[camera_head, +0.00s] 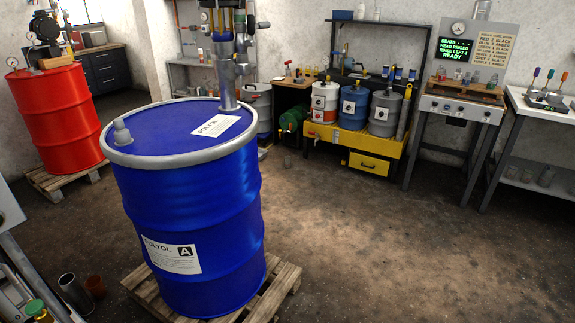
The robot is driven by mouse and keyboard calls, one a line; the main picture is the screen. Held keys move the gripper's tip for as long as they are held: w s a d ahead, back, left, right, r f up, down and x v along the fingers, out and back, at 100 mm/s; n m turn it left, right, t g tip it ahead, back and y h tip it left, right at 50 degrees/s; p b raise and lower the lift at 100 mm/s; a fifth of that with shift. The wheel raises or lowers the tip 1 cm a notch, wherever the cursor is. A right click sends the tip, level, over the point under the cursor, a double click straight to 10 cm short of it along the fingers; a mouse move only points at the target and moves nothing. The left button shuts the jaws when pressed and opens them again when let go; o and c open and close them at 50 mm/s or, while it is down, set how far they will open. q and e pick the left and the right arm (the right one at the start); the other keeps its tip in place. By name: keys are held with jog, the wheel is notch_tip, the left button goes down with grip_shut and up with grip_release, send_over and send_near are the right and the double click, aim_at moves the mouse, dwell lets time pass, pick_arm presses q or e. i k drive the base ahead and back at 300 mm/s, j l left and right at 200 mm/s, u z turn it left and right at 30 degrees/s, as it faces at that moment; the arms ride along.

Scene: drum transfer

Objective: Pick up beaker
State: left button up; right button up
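I cannot make out for sure which thing is the beaker. Several small containers (475,77) stand on the wooden ledge of the control stand. Neither of my grippers shows in the head view.
A large blue drum (190,215) labelled POLYOL fills the left centre, on a wooden pallet (285,282), with a vertical pump pipe (228,75) at its top. A red drum (58,115) stands behind left. A yellow stand (365,137) holds three small drums. Floor at the centre right is clear.

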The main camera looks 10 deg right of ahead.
aim_at(287, 162)
jog(key=i+l+z, duration=0.4)
jog(key=i+l, duration=0.2)
jog(key=i+l+z, duration=0.35)
jog(key=i, duration=0.65)
jog(key=i+z, duration=0.4)
jog(key=i, duration=0.6)
